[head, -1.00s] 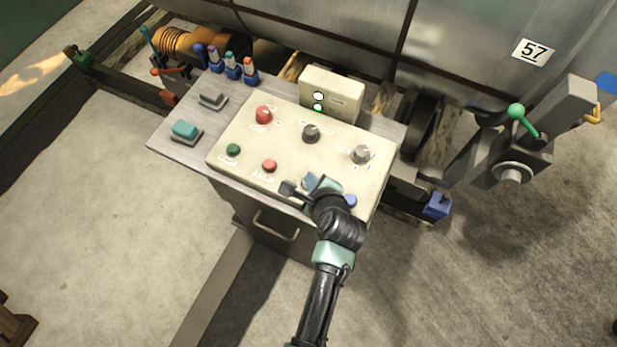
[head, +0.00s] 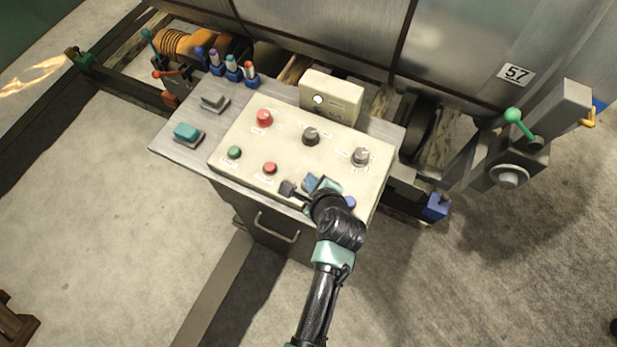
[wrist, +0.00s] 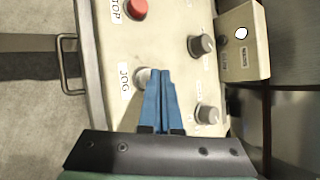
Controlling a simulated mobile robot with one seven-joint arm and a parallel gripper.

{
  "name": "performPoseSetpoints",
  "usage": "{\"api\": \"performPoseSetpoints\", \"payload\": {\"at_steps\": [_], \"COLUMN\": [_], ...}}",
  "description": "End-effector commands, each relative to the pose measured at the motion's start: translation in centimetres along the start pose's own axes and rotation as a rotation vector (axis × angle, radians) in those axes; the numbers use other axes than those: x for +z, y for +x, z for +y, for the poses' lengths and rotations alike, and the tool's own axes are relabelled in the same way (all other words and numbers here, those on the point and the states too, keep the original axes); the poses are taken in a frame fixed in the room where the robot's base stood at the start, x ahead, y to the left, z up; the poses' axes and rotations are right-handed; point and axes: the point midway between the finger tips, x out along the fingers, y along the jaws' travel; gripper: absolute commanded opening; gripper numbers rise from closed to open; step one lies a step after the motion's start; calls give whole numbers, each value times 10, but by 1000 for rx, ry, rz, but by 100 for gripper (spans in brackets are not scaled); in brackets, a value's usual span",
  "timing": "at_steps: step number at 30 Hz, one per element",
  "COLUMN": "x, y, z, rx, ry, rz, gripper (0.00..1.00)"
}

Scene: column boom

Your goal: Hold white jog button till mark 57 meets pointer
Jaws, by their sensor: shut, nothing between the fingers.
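The white jog button (wrist: 143,77) sits by the JOG label on the cream control panel (head: 240,135). My gripper (wrist: 160,74) is shut and empty, its blue fingertips at the button's edge and partly covering it. I cannot tell whether they press it. In the head view my gripper (head: 312,183) is over the panel's front edge and hides the button. The mark 57 plate (head: 516,74) is on the large grey metal drum (head: 455,50) at upper right. I cannot make out the pointer for certain.
A red STOP button (wrist: 137,9) and grey knobs (wrist: 201,45) are near my fingers. A lamp box (head: 332,95) with a white lamp lit stands behind the panel. A green-balled lever (head: 513,115) is at right. Floor in front is clear.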

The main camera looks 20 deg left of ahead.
Motion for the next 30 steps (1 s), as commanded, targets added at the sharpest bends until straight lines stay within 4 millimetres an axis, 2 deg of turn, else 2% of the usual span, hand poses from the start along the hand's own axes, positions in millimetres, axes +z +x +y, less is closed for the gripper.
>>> {"api": "performPoseSetpoints", "payload": {"at_steps": [3, 16, 30], "x": [4, 6, 28], "y": [-5, -7, -38], "z": [-4, -6, -28], "rx": [-1, -2, -3], "ry": [0, 0, 0], "rz": [0, -1, -1], "gripper": [0, 0, 0]}}
